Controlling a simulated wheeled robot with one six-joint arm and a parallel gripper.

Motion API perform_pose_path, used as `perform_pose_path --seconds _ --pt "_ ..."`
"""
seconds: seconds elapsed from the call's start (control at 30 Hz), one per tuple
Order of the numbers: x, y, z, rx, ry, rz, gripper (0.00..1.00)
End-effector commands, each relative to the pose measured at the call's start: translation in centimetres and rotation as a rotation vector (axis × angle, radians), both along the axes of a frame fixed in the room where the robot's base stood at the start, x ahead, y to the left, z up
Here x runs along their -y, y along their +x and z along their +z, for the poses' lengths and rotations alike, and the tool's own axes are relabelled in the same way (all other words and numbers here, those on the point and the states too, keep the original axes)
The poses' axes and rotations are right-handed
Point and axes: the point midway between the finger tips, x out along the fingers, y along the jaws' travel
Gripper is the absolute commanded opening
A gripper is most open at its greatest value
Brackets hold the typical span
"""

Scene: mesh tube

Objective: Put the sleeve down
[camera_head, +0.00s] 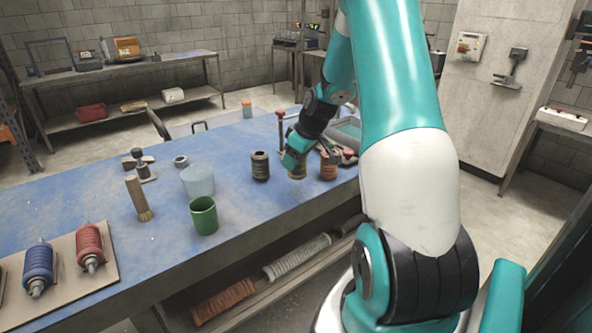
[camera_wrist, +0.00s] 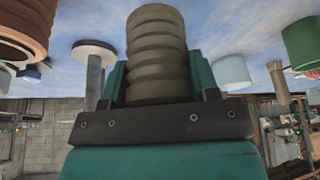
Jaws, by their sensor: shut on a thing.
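My gripper (camera_head: 296,158) is shut on a ribbed olive-brown sleeve (camera_wrist: 158,50). In the wrist view, which is upside down, the green fingers clasp it from both sides. In the head view the sleeve (camera_head: 297,171) shows partly below the gripper, low over the blue table (camera_head: 235,150), with its upper part hidden. Whether its base touches the table I cannot tell. A dark ribbed sleeve (camera_head: 260,166) stands to its left, and a copper-brown sleeve (camera_head: 328,165) stands close to its right.
A green cup (camera_head: 203,216), a pale blue cup (camera_head: 198,181) and an upright brush (camera_head: 138,198) stand further left. A board (camera_head: 70,285) with blue and red ribbed pieces lies at the near left. A red-topped post (camera_head: 281,130) stands behind my gripper. The table between cups and brush is clear.

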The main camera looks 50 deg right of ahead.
Motion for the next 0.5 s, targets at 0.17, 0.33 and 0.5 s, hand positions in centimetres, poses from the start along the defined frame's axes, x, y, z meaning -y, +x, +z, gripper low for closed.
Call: perform_pose_path --seconds 0.17,0.33,0.5 --pt "-0.1 0.0 -1.6 -0.002 0.002 -0.001 0.29" --pt "0.0 0.0 -4.0 -0.001 0.002 0.000 0.29" --pt "0.0 0.0 -4.6 0.001 -0.001 0.000 0.29"
